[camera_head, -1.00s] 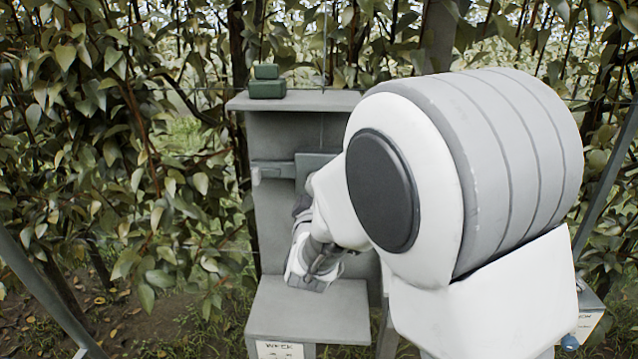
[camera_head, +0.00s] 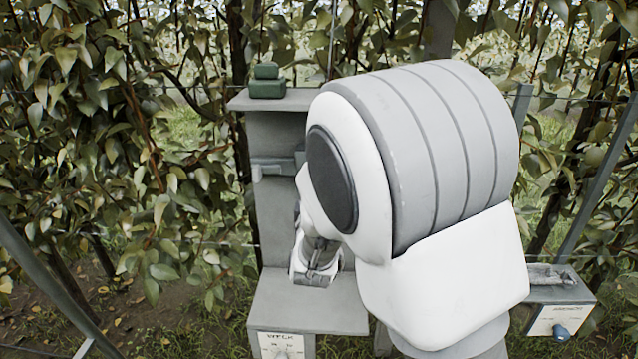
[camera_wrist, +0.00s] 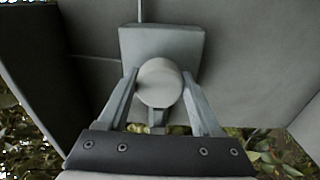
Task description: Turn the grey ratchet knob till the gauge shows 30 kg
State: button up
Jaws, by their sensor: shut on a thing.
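In the wrist view the round pale grey knob (camera_wrist: 160,84) sits in front of a grey block (camera_wrist: 162,44) on a grey panel. My gripper (camera_wrist: 160,74) has one finger on each side of the knob and is shut on it. In the head view my wrist (camera_head: 316,262) is in front of the grey stand (camera_head: 270,210), low down, and my arm covers the knob. No gauge face or reading can be made out in either view.
Two green blocks (camera_head: 267,82) are stacked on the stand's top shelf. A grey ledge (camera_head: 300,305) with a white label (camera_head: 281,345) juts out below. At the right stands a labelled box (camera_head: 560,310) with a blue knob. Leafy branches crowd the left side.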

dwell(0.3)
jog(key=o, duration=1.4)
jog(key=shift+s+f+b, duration=0.15)
jog(key=shift+s+b, duration=2.45)
jog(key=shift+s, duration=1.8)
jog(key=shift+s+f+b, duration=0.1)
jog(key=shift+s+b, duration=2.45)
jog(key=shift+s, duration=1.8)
